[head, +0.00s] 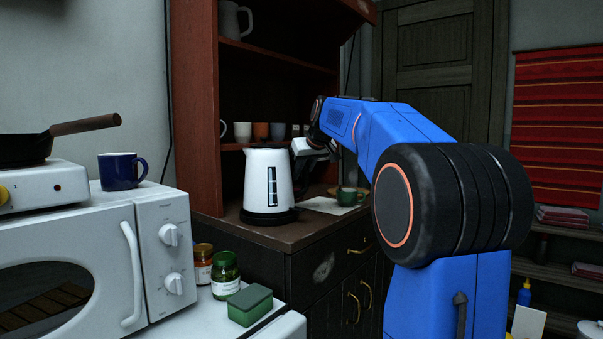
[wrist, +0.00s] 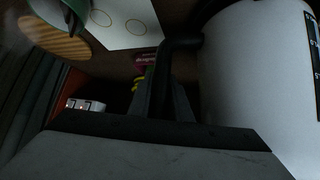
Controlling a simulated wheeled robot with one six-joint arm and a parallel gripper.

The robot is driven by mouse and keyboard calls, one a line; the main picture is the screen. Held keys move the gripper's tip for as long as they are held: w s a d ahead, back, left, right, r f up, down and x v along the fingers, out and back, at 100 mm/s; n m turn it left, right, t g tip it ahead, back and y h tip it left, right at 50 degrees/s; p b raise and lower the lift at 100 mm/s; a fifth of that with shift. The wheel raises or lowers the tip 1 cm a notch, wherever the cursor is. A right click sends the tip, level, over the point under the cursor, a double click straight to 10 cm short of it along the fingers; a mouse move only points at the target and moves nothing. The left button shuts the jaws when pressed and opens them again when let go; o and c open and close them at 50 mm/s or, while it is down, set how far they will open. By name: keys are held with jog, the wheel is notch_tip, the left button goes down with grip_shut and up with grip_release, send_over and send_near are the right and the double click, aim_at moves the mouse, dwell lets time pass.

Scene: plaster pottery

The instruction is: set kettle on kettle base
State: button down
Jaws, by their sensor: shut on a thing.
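The white kettle (head: 268,178) with a dark window strip stands upright on the dark wooden cabinet top. The round black kettle base (head: 268,216) shows directly under it; I cannot tell from here whether it is fully seated. My gripper (head: 318,150) is at the kettle's right side, shut on its handle. In the wrist view the kettle's white body (wrist: 250,75) fills the right side, and its black handle (wrist: 180,46) runs down between the jaws of my gripper (wrist: 168,105). The fingertips are partly dark and hard to make out.
A green cup (head: 347,196) and a white sheet (head: 325,205) lie right of the kettle. Cups (head: 262,131) stand on the shelf behind. A microwave (head: 100,255) with a blue mug (head: 120,171), jars (head: 226,275) and a green sponge (head: 250,306) are at the front left.

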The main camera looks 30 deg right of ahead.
jog(key=c, duration=1.9)
grip_release()
jog(key=shift+f, duration=0.1)
jog(key=shift+f, duration=0.1)
jog(key=v, duration=1.1)
